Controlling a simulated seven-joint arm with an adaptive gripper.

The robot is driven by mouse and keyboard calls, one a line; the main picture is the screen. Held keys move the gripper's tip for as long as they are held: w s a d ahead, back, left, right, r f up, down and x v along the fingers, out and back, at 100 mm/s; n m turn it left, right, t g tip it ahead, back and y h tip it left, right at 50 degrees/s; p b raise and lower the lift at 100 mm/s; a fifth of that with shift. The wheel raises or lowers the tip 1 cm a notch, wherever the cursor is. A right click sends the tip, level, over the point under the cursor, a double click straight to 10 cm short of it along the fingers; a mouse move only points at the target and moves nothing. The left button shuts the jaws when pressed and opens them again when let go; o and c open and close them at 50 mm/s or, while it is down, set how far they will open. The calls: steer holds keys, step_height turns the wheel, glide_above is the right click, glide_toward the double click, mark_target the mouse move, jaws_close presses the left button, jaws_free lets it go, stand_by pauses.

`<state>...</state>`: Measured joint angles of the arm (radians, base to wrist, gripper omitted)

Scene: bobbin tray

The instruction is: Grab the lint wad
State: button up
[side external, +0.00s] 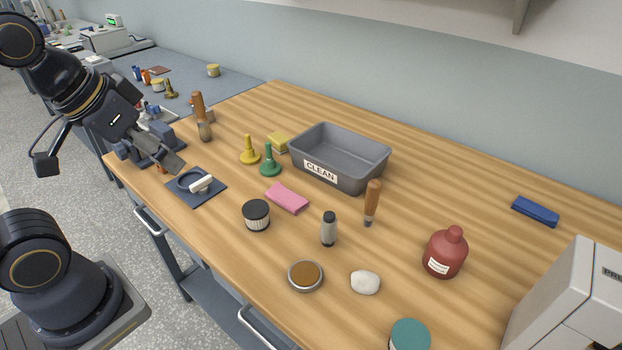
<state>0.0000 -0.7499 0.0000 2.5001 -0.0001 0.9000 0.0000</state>
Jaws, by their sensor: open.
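The lint wad appears to be a small white rounded lump (365,282), lying on the wooden table in the front middle. It is beside a round tin with a brown top and nothing covers it. My gripper (174,160) is at the left end of the table, above its edge and well apart from the lump. It is open, and I see nothing held in it. The far finger is hard to make out against the dark things behind.
A grey bin labelled CLEAN (352,181) stands at the back. Close to the lump are the brown-topped tin (305,276), a grey dark-capped bottle (329,229), a red bottle (445,253) and a teal-lidded jar (409,334). A dark mat (208,198) lies below my gripper.

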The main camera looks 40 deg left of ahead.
steer(key=shift+o, duration=1.3)
